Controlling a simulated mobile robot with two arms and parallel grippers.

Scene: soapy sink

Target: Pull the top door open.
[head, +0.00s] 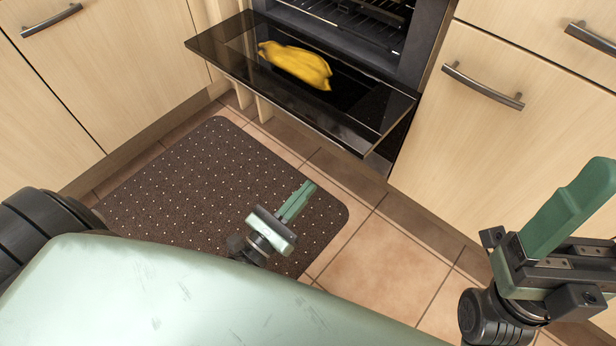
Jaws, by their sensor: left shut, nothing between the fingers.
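A dark glass oven door (352,103) hangs folded down and out from the oven (425,40), so the front is open. I cannot tell whether it is the top door, as the upper part of the oven is out of the picture. My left gripper (304,190) is low over the floor mat, its green fingers shut and empty, apart from the door and nearer to me. My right gripper (592,180) is at the right edge, in front of the cabinets and away from the door. Its finger gap does not show clearly.
Wire racks (372,18) show inside the oven. Wooden cabinets with dark bar handles (483,86) flank it. A dotted dark mat (180,185) lies on the tiled floor (385,265), which is clear right of the mat.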

